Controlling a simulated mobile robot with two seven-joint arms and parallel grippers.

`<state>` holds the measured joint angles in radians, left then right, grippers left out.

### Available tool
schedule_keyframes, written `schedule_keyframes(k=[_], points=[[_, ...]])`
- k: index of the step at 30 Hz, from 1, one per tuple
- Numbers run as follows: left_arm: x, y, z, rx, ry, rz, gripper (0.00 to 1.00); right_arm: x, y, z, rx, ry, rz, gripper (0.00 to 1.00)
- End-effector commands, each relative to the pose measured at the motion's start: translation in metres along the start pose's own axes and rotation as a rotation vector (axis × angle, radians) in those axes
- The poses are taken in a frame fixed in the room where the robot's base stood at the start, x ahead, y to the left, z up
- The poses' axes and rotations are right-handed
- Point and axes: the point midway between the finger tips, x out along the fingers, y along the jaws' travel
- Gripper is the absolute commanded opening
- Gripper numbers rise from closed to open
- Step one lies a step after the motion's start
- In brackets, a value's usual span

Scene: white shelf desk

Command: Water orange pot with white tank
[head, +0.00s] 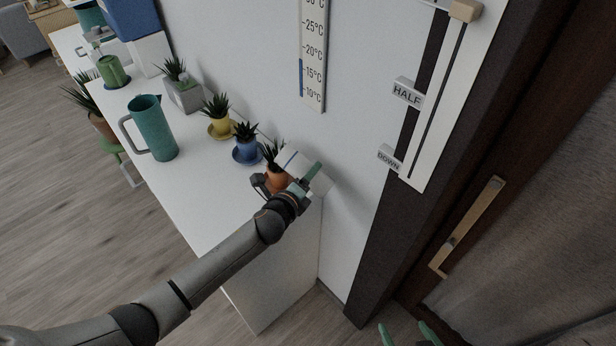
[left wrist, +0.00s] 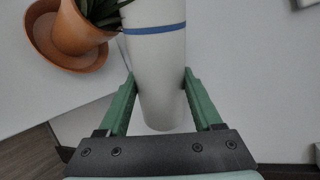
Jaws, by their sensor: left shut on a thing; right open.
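The white tank (head: 318,182) has a blue stripe and is held in my left gripper (head: 309,177) at the near right end of the white desk. In the left wrist view the green fingers (left wrist: 159,82) close on both sides of the white tank (left wrist: 157,55). The orange pot (head: 277,181) with a spiky plant stands right beside it, partly hidden by my left gripper. The orange pot (left wrist: 82,34) sits on an orange saucer at the upper left of the wrist view. My right gripper (head: 408,332) is open and empty at the bottom edge.
A blue pot (head: 246,151) and a yellow pot (head: 219,128) on saucers stand along the wall. A teal pitcher (head: 153,128) stands farther left. The desk's near part (head: 210,200) is clear. A dark door frame (head: 385,225) is at right.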

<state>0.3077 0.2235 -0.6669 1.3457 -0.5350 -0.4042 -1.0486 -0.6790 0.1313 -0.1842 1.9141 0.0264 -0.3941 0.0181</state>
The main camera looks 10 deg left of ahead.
Motion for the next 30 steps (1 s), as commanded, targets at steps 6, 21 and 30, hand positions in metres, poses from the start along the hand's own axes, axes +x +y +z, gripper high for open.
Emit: schedule_keyframes(k=[6, 21, 30], points=[[0.0001, -0.0018, 0.0003, 0.000, 0.000, -0.003, 0.00, -0.0001, 0.0000, 0.0000, 0.000, 0.000, 0.000, 1.00], [-0.0011, -0.0052, 0.0016, -0.038, 0.014, -0.004, 0.00, -0.0001, 0.0000, -0.0001, 0.000, 0.000, 0.000, 1.00], [-0.0024, -0.0085, 0.0034, -0.071, 0.027, -0.006, 0.00, -0.0001, 0.0000, 0.0000, 0.000, 0.000, 0.000, 1.00]])
